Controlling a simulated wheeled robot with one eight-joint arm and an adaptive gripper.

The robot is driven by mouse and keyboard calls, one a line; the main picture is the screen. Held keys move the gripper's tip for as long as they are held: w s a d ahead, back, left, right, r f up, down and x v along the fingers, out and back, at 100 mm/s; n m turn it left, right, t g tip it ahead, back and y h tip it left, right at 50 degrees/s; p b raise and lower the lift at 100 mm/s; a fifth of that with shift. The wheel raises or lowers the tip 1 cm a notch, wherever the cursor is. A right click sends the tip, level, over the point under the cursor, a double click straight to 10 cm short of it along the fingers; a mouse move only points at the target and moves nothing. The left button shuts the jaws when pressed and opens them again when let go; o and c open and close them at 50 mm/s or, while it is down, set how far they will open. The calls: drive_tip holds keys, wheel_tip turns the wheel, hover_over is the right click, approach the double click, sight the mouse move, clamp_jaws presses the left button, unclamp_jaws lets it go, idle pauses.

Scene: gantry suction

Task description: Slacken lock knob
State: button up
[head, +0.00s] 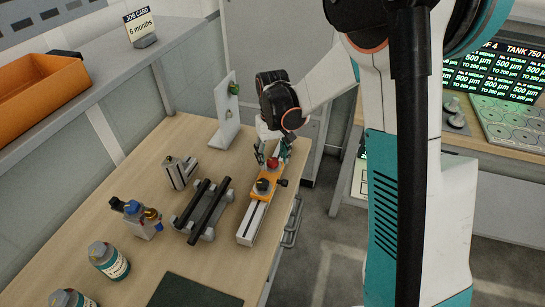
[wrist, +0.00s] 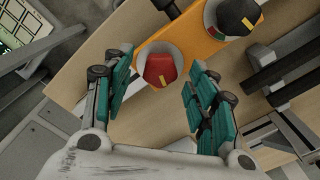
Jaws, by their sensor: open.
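An orange carriage (head: 268,178) sits on a pale rail (head: 251,222) at the table's right edge. It bears a red knob (head: 272,163) and a dark knob (head: 262,185); a small black side knob (head: 283,182) sticks out at its right. I cannot tell which is the lock knob. In the wrist view the red knob (wrist: 160,70) has a yellow mark and a pale ring, and the black knob (wrist: 238,15) also has a yellow mark. My gripper (wrist: 156,88) is open, its teal fingers on either side of the red knob with gaps. It also shows in the head view (head: 273,151).
A black-barred rack (head: 203,210) and a grey block (head: 180,172) stand left of the rail. A white upright panel (head: 227,110) stands behind. Jars (head: 108,260) and a dark mat (head: 195,290) are nearer. The floor right of the table is clear.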

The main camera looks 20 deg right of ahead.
sight(273, 160)
wheel_tip(273, 160, up, 12)
drive_tip(key=shift+f, duration=0.2)
idle(0.4)
wheel_tip(273, 160, down, 12)
drive_tip(key=m+p, duration=0.1)
drive_tip(key=m, duration=0.3)
idle(0.6)
drive_tip(key=c, duration=1.1)
